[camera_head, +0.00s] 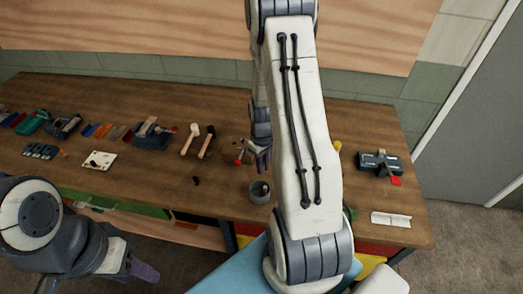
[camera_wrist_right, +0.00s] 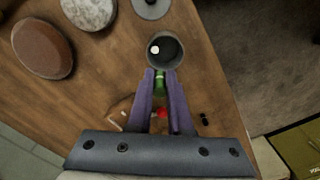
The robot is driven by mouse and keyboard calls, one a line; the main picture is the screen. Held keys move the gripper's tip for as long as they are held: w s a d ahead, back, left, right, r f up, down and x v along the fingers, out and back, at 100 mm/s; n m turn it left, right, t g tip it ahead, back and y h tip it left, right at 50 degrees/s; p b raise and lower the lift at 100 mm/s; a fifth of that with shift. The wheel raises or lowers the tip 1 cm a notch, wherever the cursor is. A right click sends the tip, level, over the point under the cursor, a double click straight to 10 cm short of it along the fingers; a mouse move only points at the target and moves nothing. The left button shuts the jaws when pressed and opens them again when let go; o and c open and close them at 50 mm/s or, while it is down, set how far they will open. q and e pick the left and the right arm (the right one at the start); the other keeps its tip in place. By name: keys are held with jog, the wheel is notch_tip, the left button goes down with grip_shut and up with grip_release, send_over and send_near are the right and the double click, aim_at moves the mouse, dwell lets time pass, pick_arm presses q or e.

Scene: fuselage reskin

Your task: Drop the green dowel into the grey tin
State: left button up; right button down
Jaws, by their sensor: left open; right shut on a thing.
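The grey tin (camera_head: 258,198) stands near the front of the bench, beside my right arm. In the right wrist view the tin (camera_wrist_right: 181,62) shows its open mouth, with a small pale round thing inside. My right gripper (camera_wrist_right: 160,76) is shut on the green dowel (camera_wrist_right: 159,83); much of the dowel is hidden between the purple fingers. The fingertips lie just short of the tin's rim in that view; their height above it is unclear. In the head view my right gripper (camera_head: 262,153) is partly hidden by my arm. My left gripper (camera_head: 143,270) is open and empty, off the bench's front edge.
A red-ended tool (camera_wrist_right: 162,114) lies beneath my right gripper. A brown oval thing (camera_wrist_right: 41,48) and pale round things lie nearby. A grey holder (camera_head: 380,163) stands at the right.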

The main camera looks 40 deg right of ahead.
jog(key=f+b, duration=0.1)
jog(key=f, duration=0.1)
jog(key=f+b, duration=0.3)
jog(key=b, duration=0.1)
jog(key=shift+s+d+f, duration=0.2)
jog(key=shift+d+f, duration=0.2)
jog(key=c, duration=0.8)
grip_release()
jog(key=shift+o, duration=0.2)
jog(key=shift+r, duration=0.1)
notch_tip(320, 180, up, 10)
jog(key=b, duration=0.2)
jog(key=shift+r, duration=0.2)
